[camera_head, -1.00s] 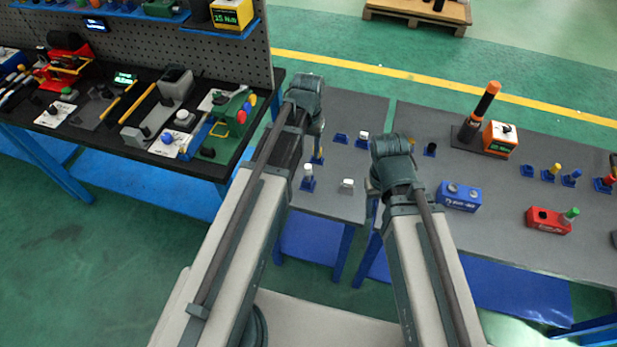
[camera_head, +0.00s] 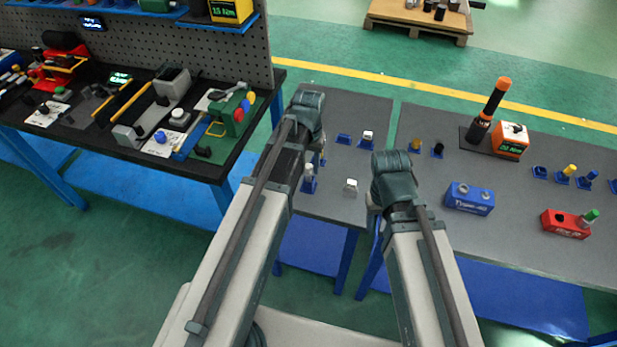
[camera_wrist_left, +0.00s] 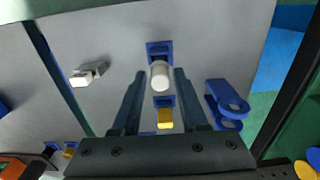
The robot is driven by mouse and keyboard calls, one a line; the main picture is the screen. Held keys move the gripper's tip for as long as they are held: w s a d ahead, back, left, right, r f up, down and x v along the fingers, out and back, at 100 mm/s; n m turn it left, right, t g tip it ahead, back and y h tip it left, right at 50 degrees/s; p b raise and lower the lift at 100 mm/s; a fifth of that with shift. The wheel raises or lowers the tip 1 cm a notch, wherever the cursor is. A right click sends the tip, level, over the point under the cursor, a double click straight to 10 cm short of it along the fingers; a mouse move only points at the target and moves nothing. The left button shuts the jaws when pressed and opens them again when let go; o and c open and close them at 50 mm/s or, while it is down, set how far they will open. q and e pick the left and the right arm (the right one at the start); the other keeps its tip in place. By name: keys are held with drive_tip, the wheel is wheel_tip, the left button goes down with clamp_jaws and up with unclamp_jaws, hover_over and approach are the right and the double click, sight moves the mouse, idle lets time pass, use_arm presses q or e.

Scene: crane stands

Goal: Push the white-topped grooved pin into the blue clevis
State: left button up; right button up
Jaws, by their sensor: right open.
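The white-topped pin (camera_head: 309,171) stands in a blue clevis (camera_head: 309,186) on the near left part of the grey table. In the left wrist view the pin's white top (camera_wrist_left: 159,75) faces the camera, with the blue clevis (camera_wrist_left: 160,48) just beyond it. My left gripper (camera_wrist_left: 161,71) is open, with one finger on each side of the white top and narrow gaps between. How deep the pin sits, and its groove, cannot be made out. In the head view the left gripper is hidden by my left arm; my right gripper is hidden too.
A yellow-topped piece (camera_wrist_left: 165,117) in a blue holder stands close to the pin. A pale block (camera_head: 350,187) lies beside it. A flat blue part (camera_wrist_left: 230,98) is on the other side. A blue block (camera_head: 469,198) sits on the right table.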

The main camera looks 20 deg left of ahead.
use_arm(q)
clamp_jaws()
drive_tip(key=shift+r, duration=0.1)
drive_tip(key=shift+r+p, duration=3.45)
drive_tip(key=shift+p, duration=0.1)
